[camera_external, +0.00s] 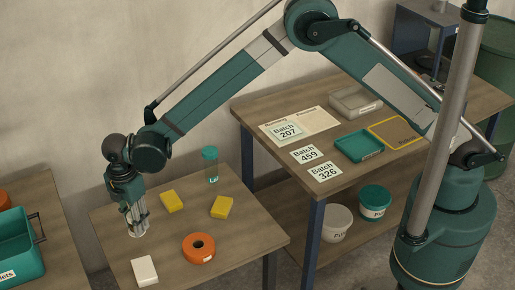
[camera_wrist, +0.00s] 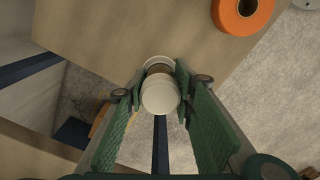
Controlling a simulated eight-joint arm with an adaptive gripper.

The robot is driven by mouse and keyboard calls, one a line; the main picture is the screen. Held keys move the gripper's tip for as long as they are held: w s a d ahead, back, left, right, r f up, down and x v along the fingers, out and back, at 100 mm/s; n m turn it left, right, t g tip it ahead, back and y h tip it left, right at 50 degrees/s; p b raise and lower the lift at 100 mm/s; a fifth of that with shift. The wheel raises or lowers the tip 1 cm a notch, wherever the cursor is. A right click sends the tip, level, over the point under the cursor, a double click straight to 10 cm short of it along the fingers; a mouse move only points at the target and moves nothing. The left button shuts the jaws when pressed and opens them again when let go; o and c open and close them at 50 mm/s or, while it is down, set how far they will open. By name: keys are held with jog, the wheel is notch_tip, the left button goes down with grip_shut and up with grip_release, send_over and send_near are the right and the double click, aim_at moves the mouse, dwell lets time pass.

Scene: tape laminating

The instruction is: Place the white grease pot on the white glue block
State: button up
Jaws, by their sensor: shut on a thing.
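My gripper (camera_external: 134,212) points down over the left part of the near table and is shut on the white grease pot (camera_external: 138,232). In the wrist view the pot's white round lid (camera_wrist: 160,96) shows between the two green fingers of my gripper (camera_wrist: 160,84), with a brownish band beyond it. I cannot tell whether the pot touches the table or hangs just above it. The white glue block (camera_external: 145,270) lies flat near the table's front edge, apart from the pot and nearer the camera. Its top looks bare.
An orange tape roll (camera_external: 199,249) lies right of the pot; it also shows in the wrist view (camera_wrist: 245,10). Two yellow blocks (camera_external: 172,201) (camera_external: 222,207) and a teal-lidded jar (camera_external: 210,165) stand farther back. A higher bench (camera_external: 250,105) with trays and batch cards is at right.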

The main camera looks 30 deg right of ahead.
jog(key=s+a+r, duration=0.2)
jog(key=s, duration=0.6)
jog(key=shift+s+a+m, duration=0.25)
jog(key=shift+a+m, duration=0.05)
jog(key=shift+a, duration=0.05)
jog(key=b, duration=0.2)
send_over(147, 263)
jog(key=shift+s+f, duration=0.1)
jog(key=shift+f, duration=3.05)
jog(key=shift+f+b, duration=0.35)
jog(key=shift+f, duration=1.55)
jog(key=shift+f, duration=0.1)
jog(key=o, duration=0.8)
jog(key=shift+o, duration=0.6)
